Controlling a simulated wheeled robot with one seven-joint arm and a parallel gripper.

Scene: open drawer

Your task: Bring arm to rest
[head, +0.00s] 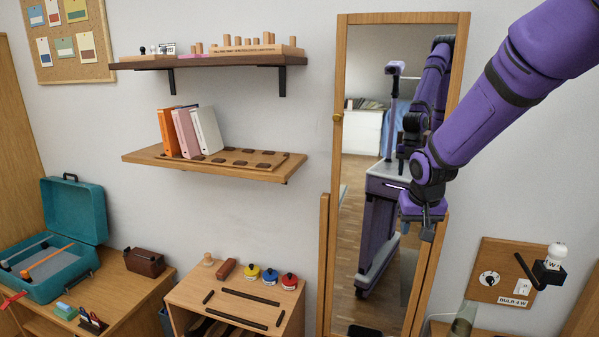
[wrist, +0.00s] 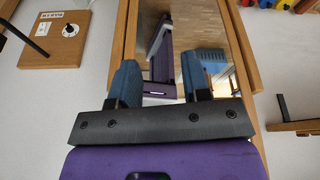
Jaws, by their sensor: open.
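My purple arm reaches in from the upper right in the head view. My gripper (head: 428,226) hangs at its end, in front of the right side of a tall mirror (head: 342,80), clear of the shelves. In the wrist view my gripper (wrist: 160,85) shows two blue fingers set wide apart, with nothing between them. The mirror, with its wooden frame (wrist: 124,30), lies beyond the fingers and reflects my own body. How far the fingers are from the glass I cannot tell.
Two wall shelves (head: 147,156) are left of the mirror. A teal case (head: 75,205) stands open on a desk at the far left. A low wooden unit (head: 185,292) is at the bottom. A bulb board (head: 497,262) is at right. Open wall lies between shelves and mirror.

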